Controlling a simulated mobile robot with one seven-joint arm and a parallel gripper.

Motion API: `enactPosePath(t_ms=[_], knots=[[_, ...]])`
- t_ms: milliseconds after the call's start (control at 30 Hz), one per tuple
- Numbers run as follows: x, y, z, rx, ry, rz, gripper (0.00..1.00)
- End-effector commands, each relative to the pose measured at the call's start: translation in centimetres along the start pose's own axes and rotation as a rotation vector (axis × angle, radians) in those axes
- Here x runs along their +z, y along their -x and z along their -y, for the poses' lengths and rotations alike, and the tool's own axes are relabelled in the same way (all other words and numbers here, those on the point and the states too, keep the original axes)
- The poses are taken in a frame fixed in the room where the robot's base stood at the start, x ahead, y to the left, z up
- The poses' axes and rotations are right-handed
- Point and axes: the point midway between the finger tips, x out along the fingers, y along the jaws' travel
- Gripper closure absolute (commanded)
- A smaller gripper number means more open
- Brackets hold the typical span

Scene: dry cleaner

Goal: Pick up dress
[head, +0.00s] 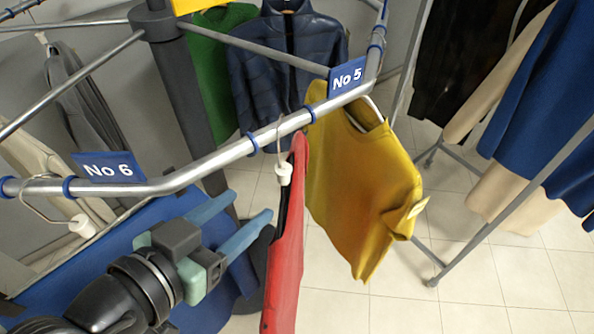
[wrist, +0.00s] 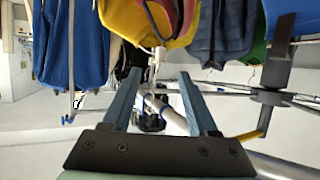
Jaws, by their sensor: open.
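A red sleeveless-looking garment (head: 286,245), probably the dress, hangs from the rail on a hanger with a white knob (head: 284,172). It is seen nearly edge-on, and its lower end runs out of the head view. My gripper (head: 249,206) is open, with its two blue fingers just left of the red garment, pointing towards it. No cloth shows between the fingers in the head view. In the wrist view my gripper (wrist: 161,73) is also open and empty, with a reddish strip of the garment (wrist: 180,12) at the top beyond the fingertips.
A metal rail (head: 230,152) with signs No 6 (head: 108,168) and No 5 (head: 347,76) runs above my gripper. A yellow top (head: 360,190) hangs right of the red garment, a navy jacket (head: 270,75) behind. A blue garment (head: 150,235) lies behind my arm. Tiled floor is open at lower right.

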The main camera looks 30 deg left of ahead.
Motion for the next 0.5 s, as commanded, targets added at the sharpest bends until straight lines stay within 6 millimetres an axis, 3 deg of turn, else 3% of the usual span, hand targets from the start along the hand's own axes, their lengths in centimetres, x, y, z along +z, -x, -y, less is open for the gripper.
enactPosePath(t_ms=[133,500], knots=[[0.6,-2.6,-0.1,0.003,-0.008,-0.004,0.41],[0.5,-4.1,0.1,0.006,-0.008,-0.008,0.41]])
